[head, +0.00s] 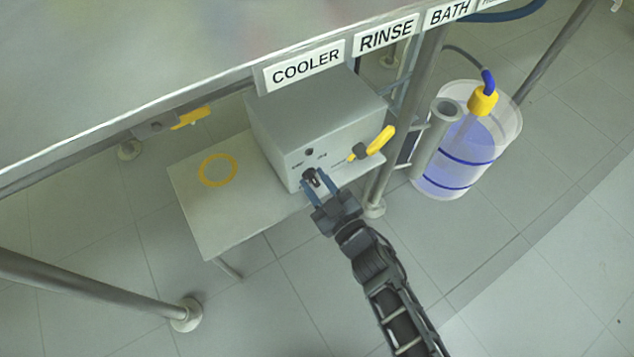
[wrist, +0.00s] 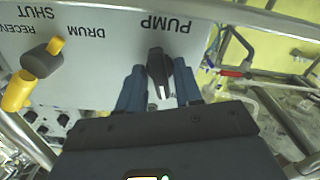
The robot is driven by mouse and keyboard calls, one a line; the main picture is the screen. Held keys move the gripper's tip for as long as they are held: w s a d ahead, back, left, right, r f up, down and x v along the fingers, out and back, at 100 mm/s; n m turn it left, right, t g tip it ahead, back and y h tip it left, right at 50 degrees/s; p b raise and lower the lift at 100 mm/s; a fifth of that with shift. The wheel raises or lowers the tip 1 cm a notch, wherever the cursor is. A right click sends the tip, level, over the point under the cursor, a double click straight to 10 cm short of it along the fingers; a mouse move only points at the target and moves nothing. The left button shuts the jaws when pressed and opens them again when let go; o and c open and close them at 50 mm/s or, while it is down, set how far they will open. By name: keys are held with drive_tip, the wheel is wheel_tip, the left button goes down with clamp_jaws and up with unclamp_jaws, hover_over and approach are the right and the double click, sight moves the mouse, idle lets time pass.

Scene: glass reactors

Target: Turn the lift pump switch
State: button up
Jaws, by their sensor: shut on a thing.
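The lift pump switch (head: 310,173) is a small black knob on the front of a grey box (head: 283,137). In the wrist view the black knob (wrist: 158,66) has a pale pointer line and sits by the upside-down word PUMP. My gripper (head: 316,181) reaches the box front from below right. In the wrist view my gripper (wrist: 160,88) has one blue finger on each side of the knob and is shut on it. The lower part of the knob is between the fingers.
A yellow valve handle (head: 376,144) sticks out right of the switch. The box stands on a low bench (head: 210,215) with a yellow ring (head: 217,170). A metal post (head: 408,120) and a tub of blue liquid (head: 465,150) stand right. A labelled table edge (head: 215,95) hangs above.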

idle(0.5)
drive_tip(key=o, duration=0.7)
drive_tip(key=shift+s, duration=0.1)
drive_tip(key=shift+p+v, duration=1.25)
drive_tip(key=shift+v, duration=2.6)
drive_tip(key=shift+d, duration=0.1)
